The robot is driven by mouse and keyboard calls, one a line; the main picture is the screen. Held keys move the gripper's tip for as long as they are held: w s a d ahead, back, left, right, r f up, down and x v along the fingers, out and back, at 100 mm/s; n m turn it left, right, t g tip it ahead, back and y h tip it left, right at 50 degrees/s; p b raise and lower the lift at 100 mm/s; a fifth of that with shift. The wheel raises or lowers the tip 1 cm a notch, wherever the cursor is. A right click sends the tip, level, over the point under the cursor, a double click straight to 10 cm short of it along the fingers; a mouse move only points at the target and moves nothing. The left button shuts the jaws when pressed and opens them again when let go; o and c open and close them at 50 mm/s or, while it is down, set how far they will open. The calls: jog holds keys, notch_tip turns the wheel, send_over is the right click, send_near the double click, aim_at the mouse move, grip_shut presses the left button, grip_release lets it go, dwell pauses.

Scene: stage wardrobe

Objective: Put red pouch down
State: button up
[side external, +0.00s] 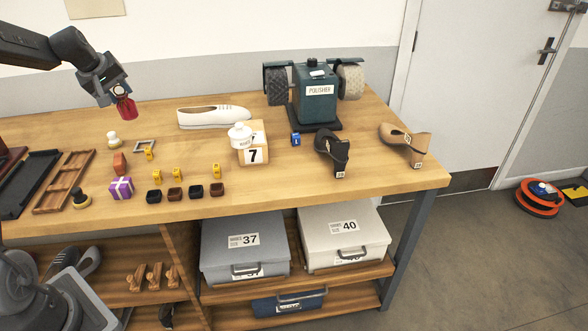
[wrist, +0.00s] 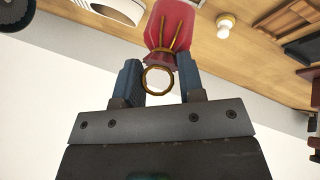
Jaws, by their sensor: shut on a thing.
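The red pouch (side external: 126,107) hangs in the air above the left part of the wooden bench (side external: 290,185). My gripper (side external: 118,88) is shut on it from above. In the wrist view the red pouch (wrist: 172,28) has gold cords and a gold ring, and its gathered neck sits between the two blue fingers of my gripper (wrist: 162,80). The pouch does not touch the bench.
A white shoe (side external: 212,117) lies to the right. Bare bench lies right of centre.

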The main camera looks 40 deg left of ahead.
jog(key=w+d+m+h, duration=0.2)
jog(key=w+d+m, duration=0.3)
jog(key=w+d, duration=1)
jog(key=w+d+m+h, duration=0.1)
jog(key=w+d+m, duration=0.3)
jog(key=d, duration=0.7)
jog(key=w+d+m+h, duration=0.2)
jog(key=w+d, duration=0.4)
jog(key=d, duration=0.6)
jog(key=shift+s+f, duration=0.1)
jog(key=shift+f, duration=7.9)
jog(key=o, duration=1.1)
jog(key=shift+f, duration=0.15)
